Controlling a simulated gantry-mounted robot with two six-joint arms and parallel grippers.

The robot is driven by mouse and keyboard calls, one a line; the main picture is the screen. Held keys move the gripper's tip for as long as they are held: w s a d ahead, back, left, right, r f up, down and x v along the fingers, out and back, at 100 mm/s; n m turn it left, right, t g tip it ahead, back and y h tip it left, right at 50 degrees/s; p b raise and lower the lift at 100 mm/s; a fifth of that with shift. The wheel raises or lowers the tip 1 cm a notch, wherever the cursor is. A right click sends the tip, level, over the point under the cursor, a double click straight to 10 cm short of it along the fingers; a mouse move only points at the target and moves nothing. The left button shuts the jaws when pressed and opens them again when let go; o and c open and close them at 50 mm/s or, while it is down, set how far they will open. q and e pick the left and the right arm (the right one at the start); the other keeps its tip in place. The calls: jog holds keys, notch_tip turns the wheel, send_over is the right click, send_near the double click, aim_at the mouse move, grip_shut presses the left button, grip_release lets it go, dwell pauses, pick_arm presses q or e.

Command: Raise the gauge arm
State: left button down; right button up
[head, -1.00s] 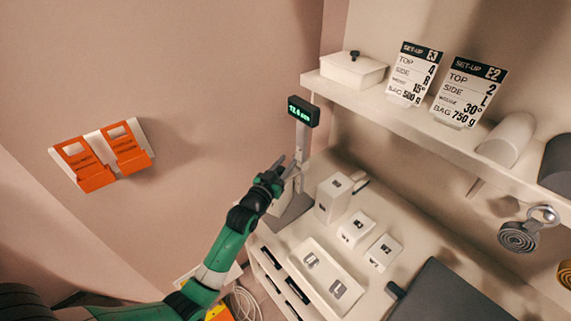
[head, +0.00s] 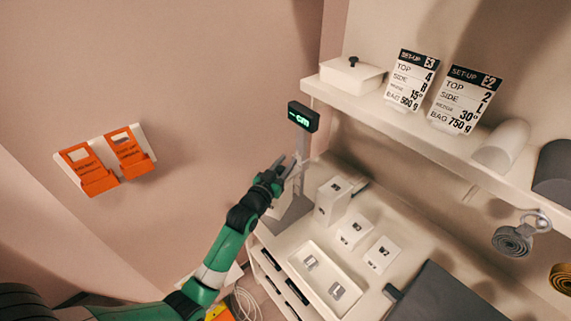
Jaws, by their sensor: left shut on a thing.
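The gauge stands at the back left corner of the counter, with a small dark display (head: 303,117) on top of a pale upright post (head: 302,147). The display shows a dash and "cm" in green. My left gripper (head: 284,168) is beside the post, below the display, at the end of my green and black arm. It is shut on what seems to be the gauge arm, which the fingers mostly hide. The grey gauge base (head: 291,214) shows below the gripper. My right gripper is not in view.
White blocks (head: 333,200) and a shallow white tray (head: 325,255) with two small pieces stand on the counter right of the gauge. A shelf (head: 420,130) with set-up cards (head: 466,96) overhangs at right. Orange holders (head: 128,151) hang on the left wall.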

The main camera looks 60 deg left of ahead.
pick_arm(q)
notch_tip(320, 180, up, 7)
jog(key=p, duration=0.5)
jog(key=c, duration=0.8)
grip_release()
jog(key=shift+c, duration=0.2)
jog(key=shift+s+d+f, duration=0.1)
jog(key=shift+s+d, duration=0.25)
jog(key=shift+s, duration=0.1)
jog(key=p+v, duration=0.2)
jog(key=v, duration=0.8)
jog(key=shift+s, duration=0.25)
jog(key=shift+w+d, duration=0.1)
jog(key=shift+d, duration=0.1)
